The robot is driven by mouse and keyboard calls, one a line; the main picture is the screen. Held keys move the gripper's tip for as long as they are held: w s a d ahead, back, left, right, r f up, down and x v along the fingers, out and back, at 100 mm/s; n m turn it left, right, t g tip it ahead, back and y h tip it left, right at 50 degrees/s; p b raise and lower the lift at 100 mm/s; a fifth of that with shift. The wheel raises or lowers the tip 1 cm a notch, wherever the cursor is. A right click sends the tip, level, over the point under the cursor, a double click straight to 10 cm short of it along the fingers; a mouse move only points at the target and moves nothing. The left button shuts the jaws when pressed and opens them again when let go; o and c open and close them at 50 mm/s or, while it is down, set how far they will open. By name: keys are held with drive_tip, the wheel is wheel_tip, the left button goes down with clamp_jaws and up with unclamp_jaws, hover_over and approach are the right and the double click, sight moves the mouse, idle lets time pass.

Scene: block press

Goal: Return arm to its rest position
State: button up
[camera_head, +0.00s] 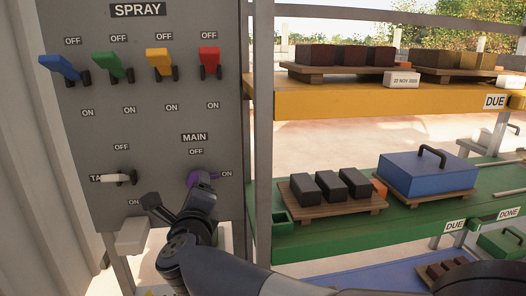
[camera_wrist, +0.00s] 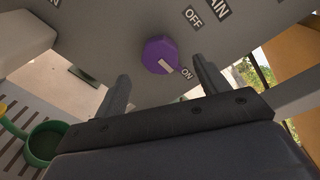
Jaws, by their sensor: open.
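My gripper (camera_head: 178,205) is in front of the lower part of the grey control panel (camera_head: 150,120), close to the purple MAIN knob (camera_head: 197,181). In the wrist view the gripper (camera_wrist: 162,82) is open, its two dark fingers apart with nothing between them. The purple knob also shows in the wrist view (camera_wrist: 160,56), just beyond the fingertips and seemingly apart from them. Its pale mark points toward the ON label. My arm (camera_head: 225,270) reaches up from the bottom of the head view and partly hides the panel's lower edge.
Blue (camera_head: 65,68), green (camera_head: 113,66), yellow (camera_head: 158,61) and red (camera_head: 209,57) SPRAY levers sit on the panel, with a white lever (camera_head: 118,178) below. A shelf rack stands right, with dark blocks (camera_head: 329,186) and a blue lidded box (camera_head: 428,174) on its green shelf (camera_head: 330,232).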

drive_tip(key=x, duration=0.6)
drive_tip(key=shift+w, duration=0.35)
drive_tip(key=shift+r, duration=0.1)
